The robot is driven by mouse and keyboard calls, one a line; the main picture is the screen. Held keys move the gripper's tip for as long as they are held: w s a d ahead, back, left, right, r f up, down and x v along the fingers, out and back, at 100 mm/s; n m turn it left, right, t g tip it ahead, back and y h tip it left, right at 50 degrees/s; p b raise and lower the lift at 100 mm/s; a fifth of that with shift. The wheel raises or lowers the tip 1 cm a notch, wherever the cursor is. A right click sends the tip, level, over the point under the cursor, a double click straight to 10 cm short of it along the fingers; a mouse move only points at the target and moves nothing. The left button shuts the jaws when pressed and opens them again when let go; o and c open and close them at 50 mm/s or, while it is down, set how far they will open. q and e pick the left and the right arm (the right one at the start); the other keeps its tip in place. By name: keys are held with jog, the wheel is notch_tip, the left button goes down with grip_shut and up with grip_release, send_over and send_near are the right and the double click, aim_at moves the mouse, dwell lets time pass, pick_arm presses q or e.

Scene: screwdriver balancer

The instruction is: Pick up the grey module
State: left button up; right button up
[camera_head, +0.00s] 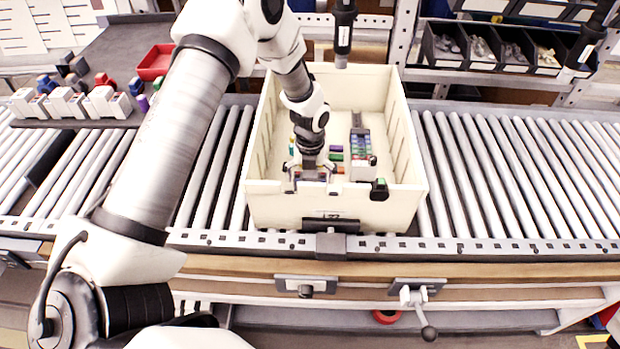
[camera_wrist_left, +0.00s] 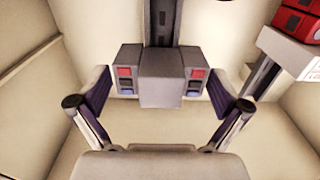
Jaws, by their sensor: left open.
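The grey module (camera_wrist_left: 165,82) is a plain block at the near end of a dark rail (camera_wrist_left: 161,20) in the left wrist view. Grey blocks with red and blue faces (camera_wrist_left: 128,72) flank it on both sides. My left gripper (camera_wrist_left: 160,88) is open, with one finger on each side of this row, and the fingers look apart from the grey module. In the head view my left gripper (camera_head: 311,178) points down inside the cream bin (camera_head: 335,208) and hides the grey module. My right gripper is not in view.
A second rail with coloured modules (camera_head: 360,143) and a pale end block (camera_head: 361,174) stands to the right in the bin. The bin walls are close around. A black hanging tool (camera_head: 343,32) is behind. Rollers (camera_head: 500,170) to the right are clear.

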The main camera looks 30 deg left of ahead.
aim_at(310, 173)
pick_arm(q)
jog(key=shift+w+f, duration=0.2)
jog(key=shift+f, duration=0.5)
jog(key=shift+s+r, duration=0.1)
jog(key=shift+r, duration=0.05)
jog(key=c, duration=1.3)
jog(key=shift+r, duration=0.1)
jog(key=shift+r, duration=0.3)
notch_tip(310, 173, up, 10)
jog(key=shift+f+b, duration=0.25)
jog(key=shift+b, duration=0.25)
notch_tip(310, 173, up, 9)
jog(key=p, duration=0.8)
jog(key=shift+f, duration=0.15)
